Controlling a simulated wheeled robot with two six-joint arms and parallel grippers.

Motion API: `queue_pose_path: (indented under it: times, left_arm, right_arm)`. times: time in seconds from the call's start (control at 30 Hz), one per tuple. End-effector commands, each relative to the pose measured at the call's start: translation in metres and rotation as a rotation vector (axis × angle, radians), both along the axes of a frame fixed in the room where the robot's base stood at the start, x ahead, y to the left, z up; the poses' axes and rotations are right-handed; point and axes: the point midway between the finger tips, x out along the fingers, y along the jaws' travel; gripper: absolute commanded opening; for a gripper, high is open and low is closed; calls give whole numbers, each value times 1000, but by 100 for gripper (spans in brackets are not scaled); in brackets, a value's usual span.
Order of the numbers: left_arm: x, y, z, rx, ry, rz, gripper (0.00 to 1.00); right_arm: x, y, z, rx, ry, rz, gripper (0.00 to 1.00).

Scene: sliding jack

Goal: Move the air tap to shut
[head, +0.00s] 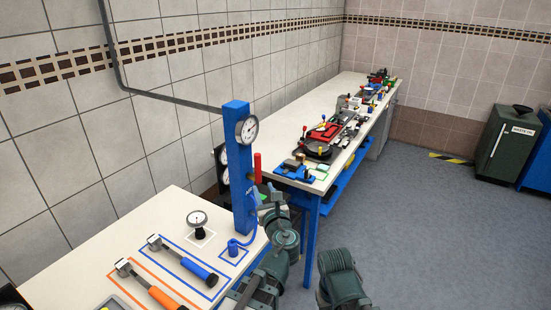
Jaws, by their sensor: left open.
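A blue post (236,150) with lettering low on its face stands at the back corner of the near bench. An upright red handle (257,167) beside its right face looks like the air tap's lever; the tap body is small and partly hidden. A blue hose (252,228) curls down below it to a blue fitting (233,247). My left gripper (266,199) is just below and right of the red handle, open and small in view. I cannot tell whether it touches anything. Part of my right arm shows at the bottom, but its gripper does not.
A white dial gauge (247,130) is on the post. A long bench (345,95) behind holds many tools.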

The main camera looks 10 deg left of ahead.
Motion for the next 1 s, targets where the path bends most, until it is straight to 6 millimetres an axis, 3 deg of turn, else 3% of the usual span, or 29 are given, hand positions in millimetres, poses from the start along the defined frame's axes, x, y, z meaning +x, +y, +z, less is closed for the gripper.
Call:
queue_pose_path:
  times: [0.37, 0.8, 1.0]
  left_arm:
    - [17, 3, 5, 75, 9, -20, 42]
    - [95, 39, 5, 72, 9, -19, 42]
    - [118, 50, 5, 71, 8, -20, 42]
  right_arm:
    - [0, 0, 0, 0, 0, 0, 0]
    - [0, 0, 0, 0, 0, 0, 0]
    - [0, 0, 0, 0, 0, 0, 0]
